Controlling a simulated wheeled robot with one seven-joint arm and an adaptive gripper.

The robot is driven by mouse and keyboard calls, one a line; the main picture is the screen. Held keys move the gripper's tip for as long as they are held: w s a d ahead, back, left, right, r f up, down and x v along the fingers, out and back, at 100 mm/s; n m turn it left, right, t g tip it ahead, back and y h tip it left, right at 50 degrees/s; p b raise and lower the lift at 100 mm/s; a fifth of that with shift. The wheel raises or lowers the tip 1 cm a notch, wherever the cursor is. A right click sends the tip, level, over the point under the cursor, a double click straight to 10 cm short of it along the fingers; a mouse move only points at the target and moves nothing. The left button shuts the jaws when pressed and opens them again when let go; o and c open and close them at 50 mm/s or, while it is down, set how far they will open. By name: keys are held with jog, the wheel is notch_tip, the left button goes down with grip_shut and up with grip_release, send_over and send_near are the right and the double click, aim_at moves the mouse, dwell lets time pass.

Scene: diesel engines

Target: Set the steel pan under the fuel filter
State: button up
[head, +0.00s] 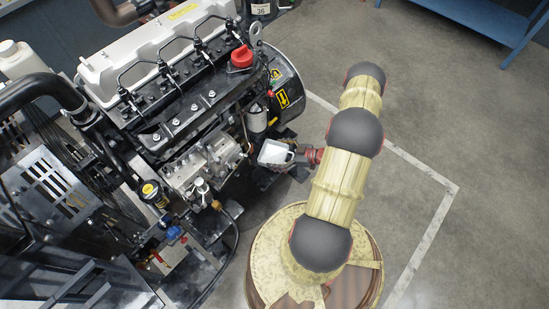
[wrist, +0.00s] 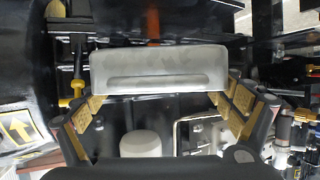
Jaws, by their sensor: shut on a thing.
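The steel pan (head: 274,152) is a small light-grey rectangular dish, held at the engine's side in the head view. In the wrist view the pan (wrist: 158,58) spans the middle, with a long recess along its face. My gripper (head: 294,156) is shut on the pan. In the wrist view its two fingers (wrist: 160,98) reach the pan's lower corners. A pale rounded cylinder (wrist: 145,143), probably this filter, shows below the pan in the wrist view. The gap between them is unclear.
The diesel engine (head: 165,75) fills the left, with hoses and brackets close around the pan. A flywheel housing with a yellow arrow label (head: 283,99) stands just behind. Open grey floor (head: 430,120) lies to the right. A blue bench (head: 485,15) stands at the far right.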

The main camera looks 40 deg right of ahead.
aim_at(278, 157)
jog(key=shift+w+d+f, duration=0.1)
jog(key=shift+w+f, duration=0.15)
jog(key=f+b, duration=0.2)
jog(key=f, duration=0.1)
jog(key=shift+w+f, duration=0.2)
jog(key=shift+f, duration=0.1)
jog(key=shift+r, duration=0.1)
jog(key=o, duration=0.8)
jog(key=shift+f, duration=0.2)
jog(key=shift+o, duration=0.6)
jog(key=shift+r, duration=0.1)
